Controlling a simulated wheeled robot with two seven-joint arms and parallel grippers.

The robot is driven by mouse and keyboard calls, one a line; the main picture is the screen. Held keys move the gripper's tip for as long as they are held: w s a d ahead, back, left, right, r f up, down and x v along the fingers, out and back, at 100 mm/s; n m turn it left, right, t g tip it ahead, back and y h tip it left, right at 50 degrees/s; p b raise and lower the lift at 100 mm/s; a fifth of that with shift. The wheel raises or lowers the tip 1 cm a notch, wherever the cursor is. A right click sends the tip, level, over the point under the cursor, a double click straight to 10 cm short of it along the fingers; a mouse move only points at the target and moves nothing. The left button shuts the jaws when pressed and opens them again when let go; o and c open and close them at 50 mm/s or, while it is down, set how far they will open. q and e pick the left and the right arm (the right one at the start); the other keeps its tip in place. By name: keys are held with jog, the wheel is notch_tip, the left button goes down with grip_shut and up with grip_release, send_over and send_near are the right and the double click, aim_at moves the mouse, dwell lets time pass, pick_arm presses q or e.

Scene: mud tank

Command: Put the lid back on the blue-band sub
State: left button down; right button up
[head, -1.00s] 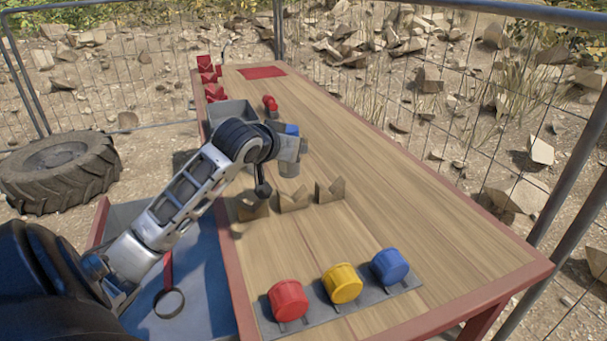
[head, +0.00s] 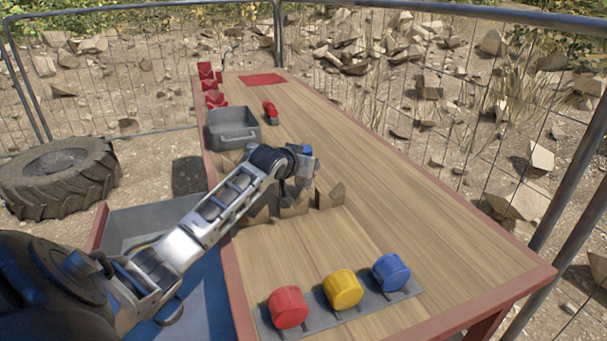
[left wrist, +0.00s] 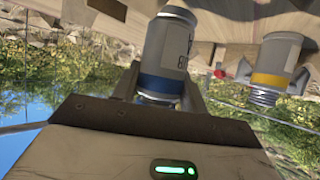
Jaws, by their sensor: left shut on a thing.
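My left gripper (head: 296,162) is shut on the blue-band sub (head: 308,166), a grey cylinder, above the table near the brown V-shaped cradles (head: 293,203). In the left wrist view the blue-band sub (left wrist: 168,50) stands between the fingers (left wrist: 158,88), its blue band close to them. The blue lid (head: 391,271) sits at the right end of a grey strip (head: 310,321) at the table's near end, apart from the gripper. A yellow-band sub (left wrist: 277,65) with a threaded end shows beside the held one. My right gripper is out of view.
A yellow lid (head: 343,288) and a red lid (head: 288,307) share the strip. A grey bin (head: 232,130), a red cylindrical item (head: 270,110), red holders (head: 212,88) and a red mat (head: 262,80) lie farther back. The table's right side is clear.

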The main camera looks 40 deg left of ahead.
pick_arm(q)
jog(key=shift+f, duration=1.35)
jog(key=shift+f, duration=0.15)
jog(key=c, duration=0.8)
grip_release()
jog(key=shift+f, duration=0.1)
jog(key=shift+o, duration=0.2)
jog(key=shift+s+d+r, duration=0.1)
jog(key=shift+s+r, duration=0.1)
jog(key=p+v, duration=0.1)
jog(key=v, duration=1)
jog(key=shift+s+r, duration=0.2)
jog(key=shift+s, duration=0.1)
